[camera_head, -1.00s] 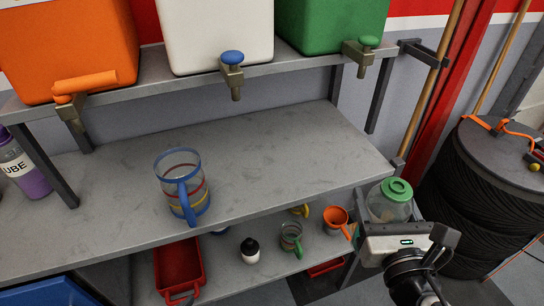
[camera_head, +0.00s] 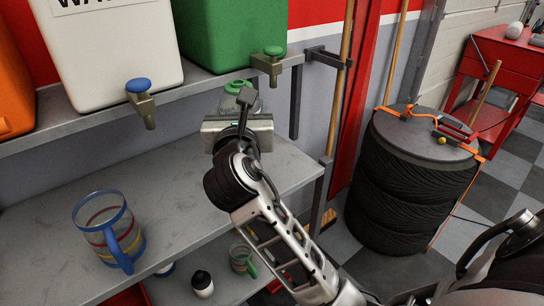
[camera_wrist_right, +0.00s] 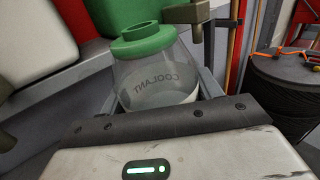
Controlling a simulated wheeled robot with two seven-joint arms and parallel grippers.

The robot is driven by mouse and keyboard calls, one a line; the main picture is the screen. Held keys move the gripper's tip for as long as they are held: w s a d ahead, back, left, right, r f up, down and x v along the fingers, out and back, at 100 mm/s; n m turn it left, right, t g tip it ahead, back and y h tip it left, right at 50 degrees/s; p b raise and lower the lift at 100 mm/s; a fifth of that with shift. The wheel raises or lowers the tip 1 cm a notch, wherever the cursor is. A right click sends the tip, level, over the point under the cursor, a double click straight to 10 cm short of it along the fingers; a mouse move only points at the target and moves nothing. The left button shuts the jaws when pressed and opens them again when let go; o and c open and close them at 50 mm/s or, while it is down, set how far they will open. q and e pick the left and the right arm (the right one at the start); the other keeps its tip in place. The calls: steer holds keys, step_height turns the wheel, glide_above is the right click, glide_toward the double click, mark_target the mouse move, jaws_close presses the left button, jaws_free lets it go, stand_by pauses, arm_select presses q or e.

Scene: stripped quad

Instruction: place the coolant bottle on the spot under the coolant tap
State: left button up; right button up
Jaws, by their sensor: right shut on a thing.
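The coolant bottle (camera_head: 238,87) is clear with a green ring top; its COOLANT lettering shows in the right wrist view (camera_wrist_right: 158,84). My right gripper (camera_head: 239,113) is shut on it and holds it upright by the look of it. The bottle is over the back right of the grey bench (camera_head: 180,180), near the green tank (camera_head: 232,30) and a little left of and below its green-handled tap (camera_head: 270,62). My gripper hides the bottle's lower part in the head view, so I cannot tell its height above the bench. My left gripper is out of view.
A clear measuring jug (camera_head: 105,228) stands at the bench's front left. A white tank (camera_head: 110,50) with a blue-handled tap (camera_head: 140,98) is left of the green one. A dark post (camera_head: 296,100) stands right of the bottle. Stacked tyres (camera_head: 412,190) are further right.

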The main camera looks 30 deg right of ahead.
steer(key=w+d+f+b, duration=0.2)
steer(key=w+d+f, duration=0.4)
steer(key=d+f, duration=0.5)
steer(key=shift+f+b, duration=0.3)
steer(key=shift+f, duration=0.6)
steer(key=o, duration=1.5)
steer(key=shift+w, duration=0.1)
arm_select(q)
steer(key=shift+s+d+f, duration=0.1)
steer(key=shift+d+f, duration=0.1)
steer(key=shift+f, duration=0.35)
